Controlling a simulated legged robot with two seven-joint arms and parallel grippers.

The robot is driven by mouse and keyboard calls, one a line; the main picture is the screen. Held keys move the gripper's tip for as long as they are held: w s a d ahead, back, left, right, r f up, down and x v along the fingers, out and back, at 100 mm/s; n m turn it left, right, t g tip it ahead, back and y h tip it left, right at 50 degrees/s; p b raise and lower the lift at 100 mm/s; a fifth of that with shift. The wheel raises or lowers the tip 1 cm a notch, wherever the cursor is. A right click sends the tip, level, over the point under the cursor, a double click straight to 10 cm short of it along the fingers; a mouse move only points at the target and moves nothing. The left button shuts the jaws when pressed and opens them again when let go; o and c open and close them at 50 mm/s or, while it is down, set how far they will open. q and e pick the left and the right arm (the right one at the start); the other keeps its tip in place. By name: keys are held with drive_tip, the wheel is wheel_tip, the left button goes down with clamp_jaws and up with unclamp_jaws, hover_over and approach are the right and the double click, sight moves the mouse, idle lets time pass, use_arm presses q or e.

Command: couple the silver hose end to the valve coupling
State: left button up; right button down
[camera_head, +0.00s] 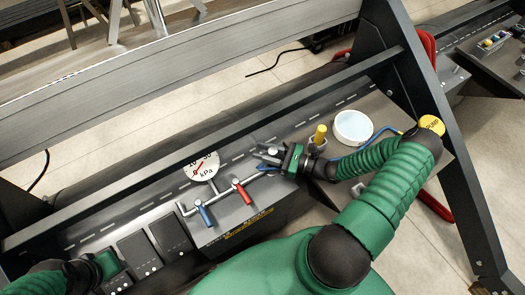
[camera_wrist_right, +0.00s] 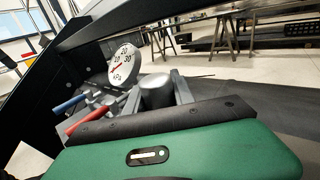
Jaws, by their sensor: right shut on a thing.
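My right gripper (camera_head: 266,156) is shut on the silver hose end (camera_wrist_right: 157,92), which stands between its fingers in the right wrist view. In the head view the gripper lies just right of the gauge, by the right end of the silver valve pipe (camera_head: 222,196). This pipe carries a blue handle (camera_head: 203,214), a red handle (camera_head: 242,191) and a round kPa gauge (camera_head: 201,167). I cannot pick out the valve coupling clearly; the gripper may cover it. Part of a blue hose (camera_head: 350,152) shows behind my right wrist. My left gripper (camera_head: 118,268) is at lower left; its fingers are unclear.
A yellow-topped post (camera_head: 320,134) and a white bowl (camera_head: 353,127) stand close behind my right wrist. A yellow PUMP cap (camera_head: 432,124) is beyond my right elbow. A grey beam (camera_head: 180,75) and a dark slanted post (camera_head: 420,90) bound the workspace.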

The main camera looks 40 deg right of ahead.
drive_tip(key=shift+d, duration=0.2)
drive_tip(key=shift+a, duration=0.15)
drive_tip(key=shift+a, duration=0.1)
idle(0.7)
drive_tip(key=shift+p, duration=0.4)
drive_tip(key=shift+f+b, duration=0.65)
drive_tip(key=shift+f, duration=0.3)
drive_tip(key=shift+s+a+f, duration=0.15)
drive_tip(key=shift+a+f, duration=0.05)
